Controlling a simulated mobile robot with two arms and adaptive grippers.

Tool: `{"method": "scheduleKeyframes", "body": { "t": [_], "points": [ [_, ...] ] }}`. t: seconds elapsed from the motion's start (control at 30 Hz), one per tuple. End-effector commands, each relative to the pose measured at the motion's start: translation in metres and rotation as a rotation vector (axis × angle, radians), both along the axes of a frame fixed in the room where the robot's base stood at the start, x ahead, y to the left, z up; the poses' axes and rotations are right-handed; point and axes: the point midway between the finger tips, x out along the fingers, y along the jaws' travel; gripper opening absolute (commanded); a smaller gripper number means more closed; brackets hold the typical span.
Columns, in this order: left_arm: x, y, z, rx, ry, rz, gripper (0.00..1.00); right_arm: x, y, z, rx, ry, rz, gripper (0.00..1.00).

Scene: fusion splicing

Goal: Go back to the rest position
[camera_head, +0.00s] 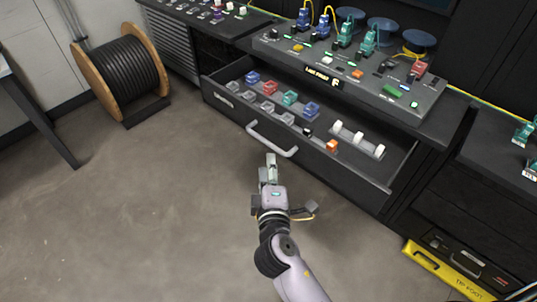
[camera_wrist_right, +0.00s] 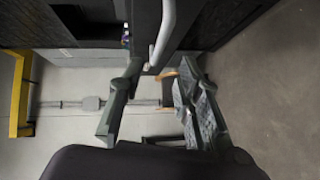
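My right gripper (camera_head: 270,160) is in front of the open drawer (camera_head: 225,97), close to its pale handle (camera_head: 272,142). In the right wrist view the gripper (camera_wrist_right: 160,70) has its two fingers spread apart with nothing held between them. The handle (camera_wrist_right: 164,32) shows just beyond the fingertips there; whether it touches them I cannot tell. My left gripper is in neither view.
The drawer holds several connectors and small blocks, such as an orange block (camera_head: 331,146). Above it is a console (camera_head: 400,103) with spools and connectors. A cable reel (camera_head: 125,70) stands at left, a yellow case (camera_head: 445,272) at lower right.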

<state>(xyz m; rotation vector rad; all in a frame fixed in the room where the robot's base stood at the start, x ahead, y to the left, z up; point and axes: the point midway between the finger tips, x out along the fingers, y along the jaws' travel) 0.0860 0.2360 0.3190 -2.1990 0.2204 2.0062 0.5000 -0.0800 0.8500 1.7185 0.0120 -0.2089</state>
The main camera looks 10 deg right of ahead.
Motion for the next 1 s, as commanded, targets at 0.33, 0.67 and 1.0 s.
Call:
{"method": "scheduleKeyframes", "body": {
  "t": [0.33, 0.67, 1.0],
  "points": [
    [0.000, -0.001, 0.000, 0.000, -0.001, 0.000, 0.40, -0.016, 0.002, 0.003, 0.001, 0.000, 0.000, 0.31],
    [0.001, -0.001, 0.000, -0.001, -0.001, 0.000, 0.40, -0.016, 0.002, 0.003, 0.000, 0.000, 0.001, 0.31],
    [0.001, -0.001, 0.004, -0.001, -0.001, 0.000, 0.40, -0.025, 0.011, -0.106, 0.090, 0.210, 0.052, 0.31]
  ]
}}
